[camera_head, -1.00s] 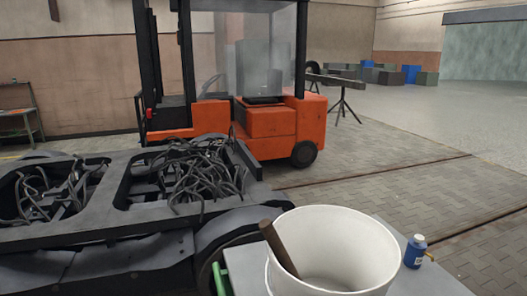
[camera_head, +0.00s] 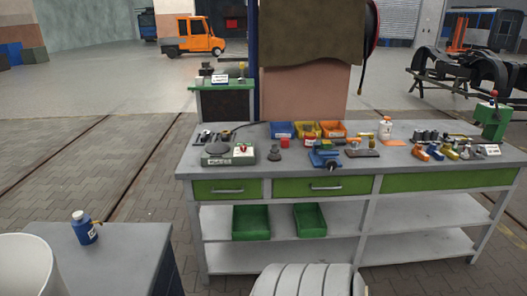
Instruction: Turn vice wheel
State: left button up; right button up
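A small blue vice (camera_head: 325,155) sits on top of the grey workbench (camera_head: 225,176), near the front edge and left of the bench's middle. It is far off and small, so its wheel or handle cannot be made out clearly. Neither of my grippers is in view.
Blue, yellow and orange bins (camera_head: 333,130) stand behind the vice. A green machine (camera_head: 492,120) stands at the bench's right end. At lower left, a nearer grey table (camera_head: 130,255) holds a blue bottle (camera_head: 84,228) and white bucket (camera_head: 25,270). Paved floor lies between.

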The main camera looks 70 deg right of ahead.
aim_at(331, 165)
jog(key=z, duration=2.85)
